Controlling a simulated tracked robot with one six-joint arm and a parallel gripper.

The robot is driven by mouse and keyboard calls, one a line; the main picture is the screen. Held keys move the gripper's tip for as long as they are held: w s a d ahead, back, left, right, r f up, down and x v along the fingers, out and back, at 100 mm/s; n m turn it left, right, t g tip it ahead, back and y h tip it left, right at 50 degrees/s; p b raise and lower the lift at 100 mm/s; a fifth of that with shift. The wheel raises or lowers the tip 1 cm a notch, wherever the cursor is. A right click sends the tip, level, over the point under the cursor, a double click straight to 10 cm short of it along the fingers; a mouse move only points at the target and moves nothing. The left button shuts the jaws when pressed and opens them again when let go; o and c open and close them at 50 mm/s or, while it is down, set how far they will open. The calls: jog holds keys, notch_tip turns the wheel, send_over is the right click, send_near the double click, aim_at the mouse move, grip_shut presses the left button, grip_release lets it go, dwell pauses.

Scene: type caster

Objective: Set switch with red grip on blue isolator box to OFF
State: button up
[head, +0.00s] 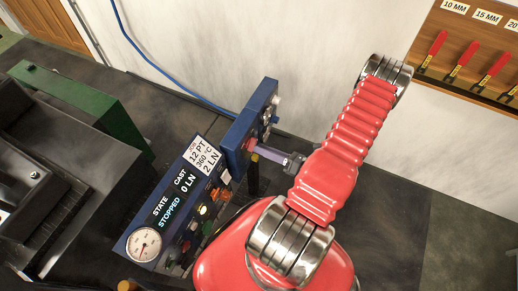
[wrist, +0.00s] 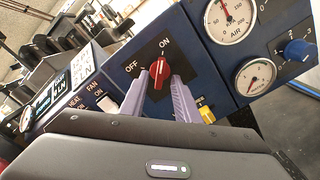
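The blue isolator box (wrist: 205,75) fills the middle of the wrist view, and in the head view it stands upright at the end of the console (head: 235,140). Its switch with the red grip (wrist: 159,70) sits on a black plate marked OFF at left and ON above. The grip appears nearly upright in the picture, its upper end towards ON. My gripper (wrist: 159,80) faces the switch with its two purple fingers apart, one on each side of the grip. A small gap seems to show on both sides. In the head view the fingers (head: 262,152) reach close to the box face.
An air gauge (wrist: 231,18), a water gauge (wrist: 256,77) and a blue knob (wrist: 298,50) lie right of the switch. A control panel (head: 180,205) stands beside the box. Red-handled tools (head: 462,60) hang on the wall.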

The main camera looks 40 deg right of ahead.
jog(key=shift+x, duration=0.85)
grip_shut()
